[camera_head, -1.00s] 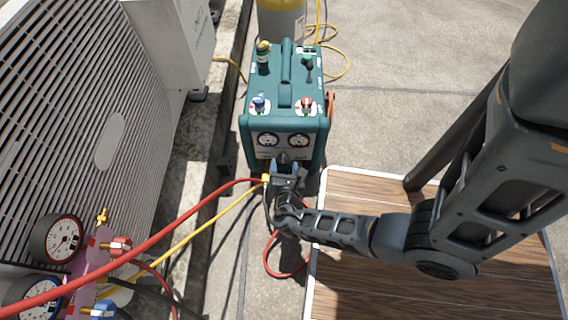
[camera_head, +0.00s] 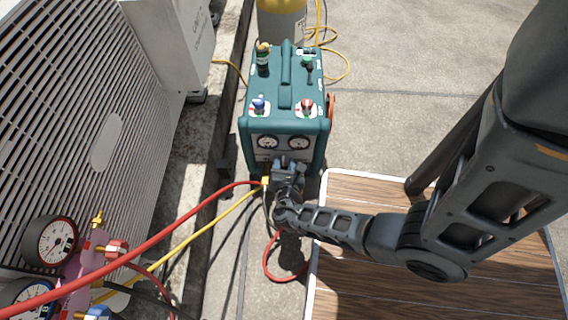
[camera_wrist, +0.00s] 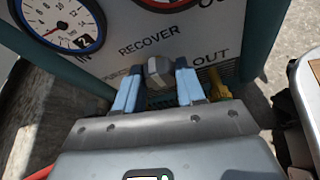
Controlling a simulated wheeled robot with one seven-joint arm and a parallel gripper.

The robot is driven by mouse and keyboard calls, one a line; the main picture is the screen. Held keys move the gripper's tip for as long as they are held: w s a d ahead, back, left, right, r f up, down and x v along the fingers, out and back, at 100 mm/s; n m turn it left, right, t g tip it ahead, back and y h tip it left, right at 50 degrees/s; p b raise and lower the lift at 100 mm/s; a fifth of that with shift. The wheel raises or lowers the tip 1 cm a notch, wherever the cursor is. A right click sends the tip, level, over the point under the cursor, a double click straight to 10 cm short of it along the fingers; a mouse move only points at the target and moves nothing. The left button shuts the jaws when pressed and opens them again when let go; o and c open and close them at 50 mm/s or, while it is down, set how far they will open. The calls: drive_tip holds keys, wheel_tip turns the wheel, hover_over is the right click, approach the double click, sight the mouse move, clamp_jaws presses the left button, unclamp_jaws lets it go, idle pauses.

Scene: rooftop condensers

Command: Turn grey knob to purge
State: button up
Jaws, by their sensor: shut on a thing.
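The teal recovery machine (camera_head: 286,84) stands upright on the ground with two gauges on its front. In the wrist view its white front panel (camera_wrist: 190,30) carries the words RECOVER and OUT. The grey knob (camera_wrist: 158,70) sits on this panel below the word RECOVER, between my blue fingertips. My gripper (camera_wrist: 158,88) is shut on the grey knob, one finger at each side. In the head view my gripper (camera_head: 290,168) is at the lower front of the machine and hides the knob there. The word PURGE cannot be read.
A red hose (camera_head: 190,222) and a yellow hose (camera_head: 196,238) run close to my gripper on the left. A wooden-topped surface (camera_head: 350,285) lies below my arm. A yellow-topped cylinder (camera_head: 281,22) stands behind the machine. A condenser grille (camera_head: 75,90) fills the left side.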

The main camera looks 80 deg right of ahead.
drive_tip(key=shift+c, duration=1.4)
